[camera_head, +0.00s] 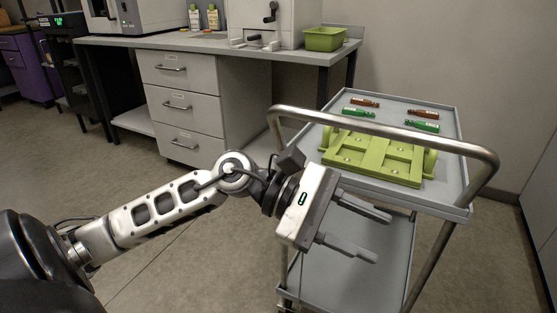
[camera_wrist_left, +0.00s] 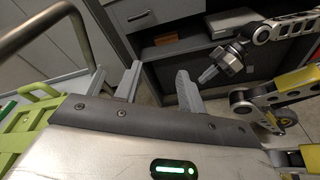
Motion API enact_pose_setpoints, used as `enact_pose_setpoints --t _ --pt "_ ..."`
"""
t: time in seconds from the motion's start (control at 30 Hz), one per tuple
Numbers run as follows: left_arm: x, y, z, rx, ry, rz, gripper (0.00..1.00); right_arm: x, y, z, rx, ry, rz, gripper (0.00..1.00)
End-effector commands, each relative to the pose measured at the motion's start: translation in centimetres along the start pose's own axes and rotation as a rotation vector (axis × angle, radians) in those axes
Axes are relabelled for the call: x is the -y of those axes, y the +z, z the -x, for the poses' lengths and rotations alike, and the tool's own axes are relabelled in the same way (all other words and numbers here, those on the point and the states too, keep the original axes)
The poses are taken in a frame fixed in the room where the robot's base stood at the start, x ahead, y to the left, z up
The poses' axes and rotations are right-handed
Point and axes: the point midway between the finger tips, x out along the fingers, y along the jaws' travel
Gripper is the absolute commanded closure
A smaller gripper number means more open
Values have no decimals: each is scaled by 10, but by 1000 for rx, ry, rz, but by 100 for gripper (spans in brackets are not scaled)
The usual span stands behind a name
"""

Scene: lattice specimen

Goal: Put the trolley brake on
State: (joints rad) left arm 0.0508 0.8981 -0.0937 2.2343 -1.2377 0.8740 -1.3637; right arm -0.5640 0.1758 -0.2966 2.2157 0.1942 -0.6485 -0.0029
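The grey trolley (camera_head: 462,196) stands at the right in the head view, with a metal push handle (camera_head: 390,134) at its near end. Its lower shelf (camera_head: 340,285) shows below. A wheel shows only in part at the bottom edge; I cannot make out a brake. My left gripper (camera_head: 379,236) is in front of the trolley's near end, below the handle, with its two fingers apart and nothing between them. Its fingers also show in the left wrist view (camera_wrist_left: 160,84). A dark gripper-like end (camera_wrist_left: 213,72), apparently my right one, shows there; its opening is unclear.
A green fixture (camera_head: 372,160) and several red and green small items lie on the trolley's top. A drawer bench (camera_head: 180,105) with machines and a green bin (camera_head: 325,38) stands behind. The floor left of the trolley is clear.

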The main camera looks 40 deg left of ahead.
Motion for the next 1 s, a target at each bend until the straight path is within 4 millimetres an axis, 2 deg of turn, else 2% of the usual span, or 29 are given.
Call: enact_pose_setpoints --t 0.03,0.1,0.13,0.2,0.3,0.4,0.5,0.67,1.0 --pt "-8 -18 22 -204 -113 -304 60 -1 -2 0 3 4 -2 100" --pt "-22 -44 59 -458 -274 -626 60 -3 0 -1 11 8 -5 100" --pt "-29 -52 74 -543 -332 -719 60 -4 1 -1 16 10 -5 100" --pt "-43 -63 106 -701 -446 -867 60 -5 3 -2 26 12 -7 100" --pt "-58 -68 139 -852 -557 -982 60 -5 4 -2 30 13 -6 100" --pt "-65 -70 157 -927 -616 -1029 60 -5 4 -2 30 13 -6 100" --pt "-68 -74 161 -951 -637 -1042 60 -5 4 -2 30 12 -6 100" --pt "-66 -93 150 -946 -636 -1040 60 -4 5 -2 28 11 -7 100" --pt "-65 -154 117 -944 -632 -1037 60 0 3 -2 -9 -1 -2 100"
